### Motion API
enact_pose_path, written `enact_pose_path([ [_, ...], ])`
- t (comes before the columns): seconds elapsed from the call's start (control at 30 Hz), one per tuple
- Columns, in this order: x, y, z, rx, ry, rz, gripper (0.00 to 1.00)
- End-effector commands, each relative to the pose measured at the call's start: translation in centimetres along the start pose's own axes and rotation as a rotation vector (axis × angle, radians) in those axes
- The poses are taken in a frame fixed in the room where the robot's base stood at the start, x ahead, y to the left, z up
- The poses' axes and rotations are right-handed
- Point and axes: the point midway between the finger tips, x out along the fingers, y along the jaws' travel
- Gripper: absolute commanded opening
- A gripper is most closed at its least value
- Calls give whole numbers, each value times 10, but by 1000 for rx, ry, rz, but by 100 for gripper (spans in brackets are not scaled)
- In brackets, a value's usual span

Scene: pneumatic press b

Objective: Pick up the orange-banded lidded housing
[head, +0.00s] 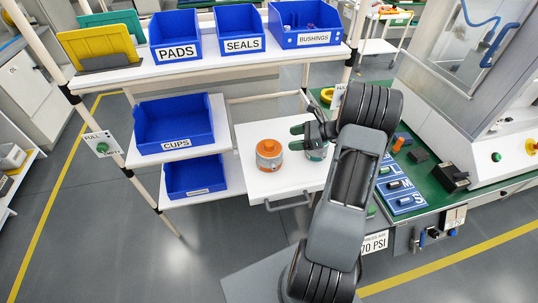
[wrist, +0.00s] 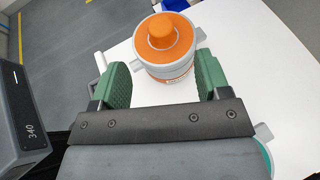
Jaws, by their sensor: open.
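The orange-banded lidded housing (head: 269,155) stands upright on a white pull-out shelf (head: 256,190). In the wrist view the housing (wrist: 168,55) has an orange lid with a round knob, a grey body and small side lugs. My gripper (head: 298,137) is open and empty, to the right of the housing in the head view. In the wrist view its green fingers (wrist: 163,78) stand apart, with the housing ahead in line with the gap. I cannot tell how much of it lies between the fingertips.
A teal-banded housing (head: 316,154) stands close to the right, partly hidden under my gripper; its edge shows in the wrist view (wrist: 264,155). Blue CUPS bin (head: 174,125) is on the left shelf. An upper shelf (head: 217,59) with bins lies behind. A green bench (head: 425,185) is right.

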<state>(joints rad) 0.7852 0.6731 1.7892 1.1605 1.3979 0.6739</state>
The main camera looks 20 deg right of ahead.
Motion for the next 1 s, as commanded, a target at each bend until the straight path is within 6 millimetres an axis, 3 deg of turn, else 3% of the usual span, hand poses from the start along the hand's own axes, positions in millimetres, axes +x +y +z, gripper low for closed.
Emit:
enact_pose_path([
  [0.13,22,1,1,0,0,4,70],
  [0.43,40,1,1,0,1,4,70],
  [0.7,75,0,-1,-1,2,4,70],
  [1.0,86,0,-2,-2,2,1,70],
])
